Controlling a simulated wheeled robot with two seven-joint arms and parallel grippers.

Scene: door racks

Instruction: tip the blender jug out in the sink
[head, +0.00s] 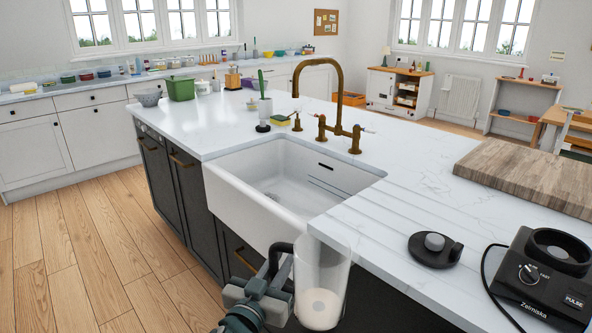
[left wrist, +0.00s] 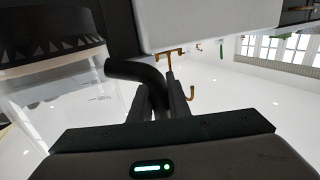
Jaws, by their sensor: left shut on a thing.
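The clear blender jug (head: 321,275) stands nearly upright at the bottom middle of the head view, in front of the counter edge. Some whitish content (head: 319,307) shows low in it. My left gripper (head: 277,262) is shut on the jug's dark handle, to the left of the jug. In the left wrist view the jug (left wrist: 78,105) is at the left and its black handle (left wrist: 138,72) runs between the fingers (left wrist: 162,98). The white sink (head: 290,185) is empty and lies beyond the jug, set into the island. My right gripper is not in view.
A tall brass tap (head: 338,90) arches over the sink's back edge. The blender base (head: 545,275) and black lid (head: 435,248) are on the counter at right, with a wooden board (head: 530,175) behind. A sponge (head: 280,120) and brush holder (head: 265,108) stand near the tap.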

